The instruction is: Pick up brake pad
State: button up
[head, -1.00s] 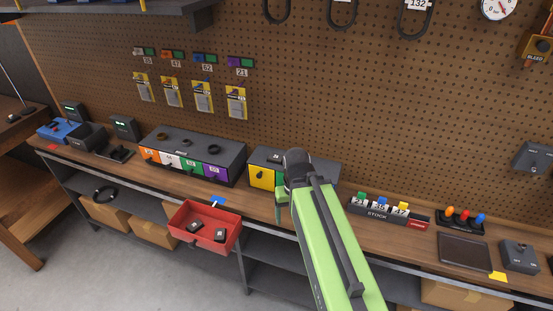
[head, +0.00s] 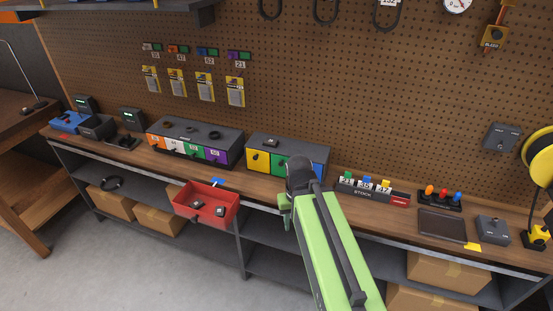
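Two small dark blocks, which look like brake pads, lie in an open red drawer (head: 183,211) below the bench front: one on the left (head: 197,206) and one on the right (head: 220,210). A similar dark block (head: 270,142) lies on top of the cabinet with yellow, green and blue drawer fronts (head: 318,151). My green arm reaches up from the bottom of the head view. My gripper (head: 287,212) is at its far end, in front of that cabinet and right of the red drawer. Its fingers are mostly hidden, so I cannot tell its opening or contents.
A cabinet with several coloured drawers (head: 223,134) stands on the bench to the left. A stock rack (head: 372,196), a dark tray (head: 442,227) and a switch box (head: 492,230) are to the right. Grey floor is clear at lower left.

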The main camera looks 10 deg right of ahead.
aim_at(271, 143)
jog(key=k, duration=0.8)
jog(key=u, duration=0.6)
jog(key=i, duration=0.8)
jog(key=u, duration=0.55)
jog(key=i, duration=0.95)
jog(key=z, duration=0.1)
